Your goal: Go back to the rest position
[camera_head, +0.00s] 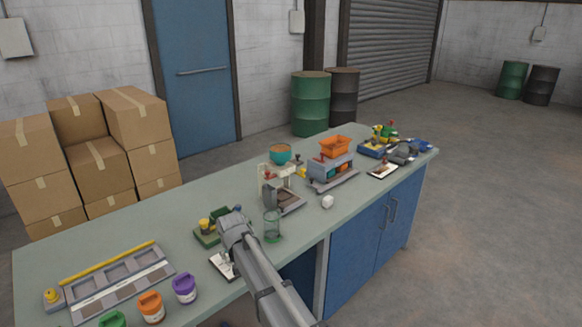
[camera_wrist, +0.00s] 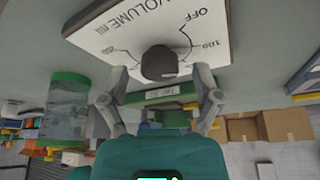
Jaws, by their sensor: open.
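My gripper (camera_head: 238,222) is over the front part of the workbench, at the end of my outstretched arm. In the wrist view its two fingers (camera_wrist: 160,76) are spread open. A dark round knob (camera_wrist: 158,62) shows between them with gaps on both sides, and nothing is gripped. The knob sits on a white dial panel (camera_wrist: 110,38) marked "VOLUME", "OFF" and "100". In the head view the panel (camera_head: 219,266) lies on the bench beside my arm, partly hidden by it.
The bench (camera_head: 140,225) is crowded: a clear green-based jar (camera_head: 272,228) right of my arm, a green box (camera_head: 206,237) to its left, a teal-bowled machine (camera_head: 281,155), an orange-hopper machine (camera_head: 335,146), and coloured tubs (camera_head: 151,306). Cardboard boxes (camera_head: 100,165) stand behind; floor at right is clear.

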